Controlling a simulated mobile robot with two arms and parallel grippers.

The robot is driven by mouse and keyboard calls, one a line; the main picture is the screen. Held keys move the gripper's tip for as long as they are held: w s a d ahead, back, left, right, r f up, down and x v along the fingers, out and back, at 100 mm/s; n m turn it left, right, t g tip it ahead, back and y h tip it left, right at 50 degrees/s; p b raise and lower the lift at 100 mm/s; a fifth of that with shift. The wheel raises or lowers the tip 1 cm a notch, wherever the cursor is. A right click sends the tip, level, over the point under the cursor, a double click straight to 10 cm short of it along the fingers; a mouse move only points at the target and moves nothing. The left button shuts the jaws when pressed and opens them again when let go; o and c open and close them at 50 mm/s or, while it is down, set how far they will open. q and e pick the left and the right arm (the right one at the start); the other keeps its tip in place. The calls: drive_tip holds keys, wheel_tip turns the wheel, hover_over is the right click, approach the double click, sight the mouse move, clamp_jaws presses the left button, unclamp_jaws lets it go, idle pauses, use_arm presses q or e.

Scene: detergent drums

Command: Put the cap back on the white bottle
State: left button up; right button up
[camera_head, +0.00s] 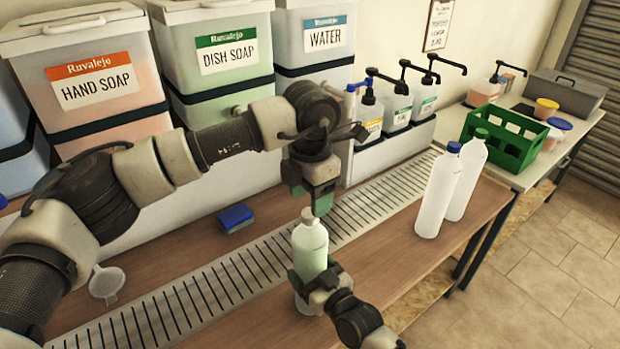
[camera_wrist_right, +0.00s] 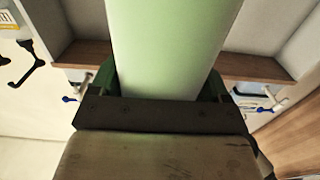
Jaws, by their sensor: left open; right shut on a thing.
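A pale bottle with greenish contents (camera_head: 310,246) stands upright near the front of the counter, by the slotted drain strip. My right gripper (camera_head: 318,284) is shut around its lower body; the right wrist view shows the same bottle (camera_wrist_right: 168,45) between the green fingers of the gripper (camera_wrist_right: 160,82). My left gripper (camera_head: 322,203) is open and points down just above and behind the bottle's top. The bottle's neck is small and partly against the fingers; I cannot tell whether a cap sits on it. No loose cap is clearly visible.
Two white bottles, one with a blue cap (camera_head: 440,190) and one with a green cap (camera_head: 468,178), stand on the right. Pump bottles (camera_head: 397,106) and labelled drums (camera_head: 108,85) line the back. A blue sponge (camera_head: 235,218) and a funnel (camera_head: 106,283) lie left. A green crate (camera_head: 500,140) stands beyond.

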use_arm(q)
drive_tip(key=shift+f, duration=1.95)
drive_tip(key=shift+c, duration=0.3)
drive_tip(key=c, duration=0.9)
drive_tip(key=o, duration=1.1)
wheel_tip(320, 180, up, 12)
drive_tip(key=shift+r, duration=0.1)
